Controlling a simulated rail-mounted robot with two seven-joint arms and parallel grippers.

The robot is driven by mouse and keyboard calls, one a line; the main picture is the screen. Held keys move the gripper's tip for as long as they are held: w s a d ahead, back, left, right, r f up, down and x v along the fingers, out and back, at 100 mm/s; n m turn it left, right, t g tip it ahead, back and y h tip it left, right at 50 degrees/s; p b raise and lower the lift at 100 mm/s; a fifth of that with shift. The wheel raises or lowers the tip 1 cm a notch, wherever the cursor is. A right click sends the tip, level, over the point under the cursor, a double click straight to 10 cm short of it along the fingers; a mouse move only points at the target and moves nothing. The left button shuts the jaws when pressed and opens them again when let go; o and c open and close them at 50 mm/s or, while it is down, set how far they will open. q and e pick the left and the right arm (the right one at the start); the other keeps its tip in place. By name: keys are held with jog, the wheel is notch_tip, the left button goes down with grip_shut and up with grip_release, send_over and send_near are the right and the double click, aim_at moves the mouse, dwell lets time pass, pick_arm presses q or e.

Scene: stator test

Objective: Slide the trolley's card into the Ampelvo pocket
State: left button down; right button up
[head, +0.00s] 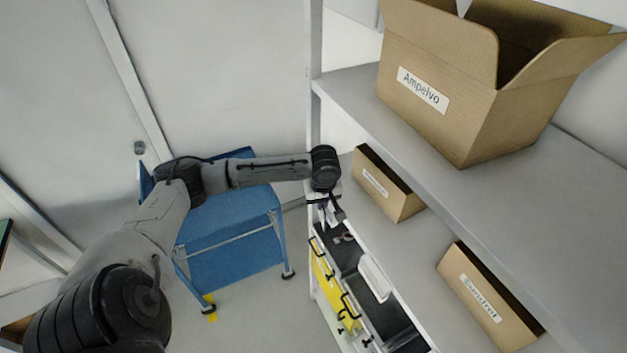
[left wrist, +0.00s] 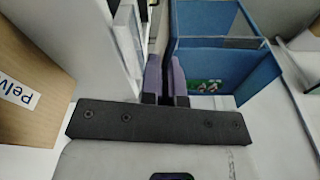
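The blue trolley (head: 225,219) stands on the floor left of the shelving; it also shows in the left wrist view (left wrist: 222,55). A small green-and-white patch (left wrist: 205,87) shows at the trolley; I cannot tell whether it is the card. The open cardboard box labelled Ampelvo (head: 437,100) stands on the upper shelf. No separate pocket can be made out. My left gripper (head: 330,216) is at the shelving's left end, above the drawers, away from the trolley and below the Ampelvo box. Its purple fingers (left wrist: 166,78) are close together, with nothing clearly visible between them. My right gripper is out of view.
Two smaller cardboard boxes, one behind (head: 388,190) and one in front (head: 485,300), stand on the lower level. An open drawer with a white tray (head: 374,278) is below my gripper. A shelf post (head: 315,45) rises nearby. A box with a partly visible label (left wrist: 25,75) is close at left.

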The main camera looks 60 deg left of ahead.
pick_arm(q)
jog(key=w+a+r+n, duration=0.1)
jog(key=w+a+n, duration=0.1)
jog(key=w+a, duration=0.3)
jog(key=shift+r+n, duration=0.2)
jog(key=shift+n, duration=0.1)
dwell(0.6)
jog(key=shift+a, duration=0.1)
jog(key=shift+f, duration=0.1)
dwell(0.7)
jog(key=shift+f, duration=0.4)
jog(key=shift+f, duration=0.4)
jog(key=shift+f, duration=0.3)
jog(key=shift+f, duration=0.3)
